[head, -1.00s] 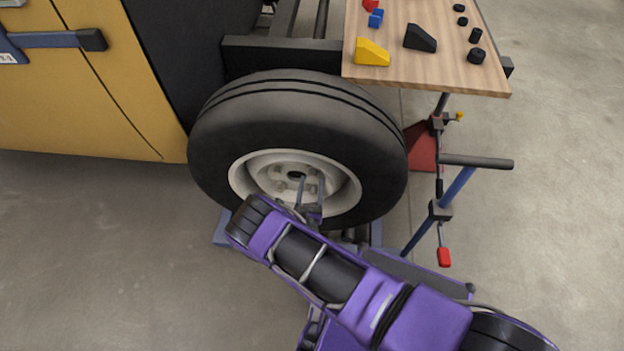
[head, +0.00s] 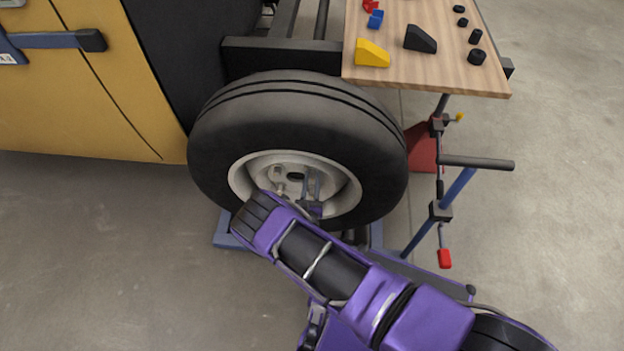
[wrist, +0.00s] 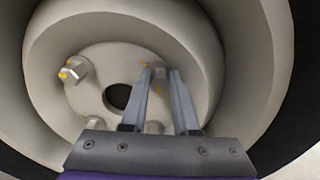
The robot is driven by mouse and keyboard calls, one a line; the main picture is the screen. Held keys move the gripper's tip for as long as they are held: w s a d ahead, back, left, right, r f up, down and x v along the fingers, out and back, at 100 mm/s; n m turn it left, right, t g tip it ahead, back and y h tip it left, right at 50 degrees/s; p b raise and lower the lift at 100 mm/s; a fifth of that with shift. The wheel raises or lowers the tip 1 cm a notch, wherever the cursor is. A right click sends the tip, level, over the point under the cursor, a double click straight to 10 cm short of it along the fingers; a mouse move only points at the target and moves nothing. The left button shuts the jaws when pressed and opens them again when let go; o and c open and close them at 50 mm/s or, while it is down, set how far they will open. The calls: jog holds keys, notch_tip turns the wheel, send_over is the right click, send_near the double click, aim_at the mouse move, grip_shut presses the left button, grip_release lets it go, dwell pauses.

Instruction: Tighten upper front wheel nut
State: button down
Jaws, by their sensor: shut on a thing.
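The wheel (head: 300,112) has a black tyre and a pale rim, seen in the head view. The wrist view shows its hub plate (wrist: 100,58) with a dark centre hole and several wheel nuts. My gripper (wrist: 159,72) reaches into the rim, its two grey fingers close together around the upper right nut (wrist: 157,70). The fingers partly hide that nut; yellow marks show by it. The upper left nut (wrist: 73,69), with yellow marks, is free. In the head view my gripper (head: 312,178) is partly hidden by my wrist.
A yellow vehicle body (head: 80,110) stands left of the wheel. A wooden table (head: 440,70) with coloured blocks and black pieces is at the upper right. A stand with a blue bar (head: 455,195) is right of the wheel. Floor is open at the left and far right.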

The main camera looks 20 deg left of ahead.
jog(key=shift+m, duration=0.3)
jog(key=m, duration=0.5)
jog(key=shift+d+f, duration=0.1)
jog(key=shift+d, duration=0.1)
jog(key=m, duration=0.6)
jog(key=shift+d+f+m+p, duration=0.1)
jog(key=shift+m+p, duration=0.3)
jog(key=m+p, duration=0.1)
jog(key=m, duration=0.5)
jog(key=shift+f, duration=0.2)
jog(key=m+p, duration=0.1)
jog(key=m, duration=0.5)
jog(key=shift+f, duration=0.15)
jog(key=c, duration=0.7)
grip_release()
jog(key=shift+o, duration=0.2)
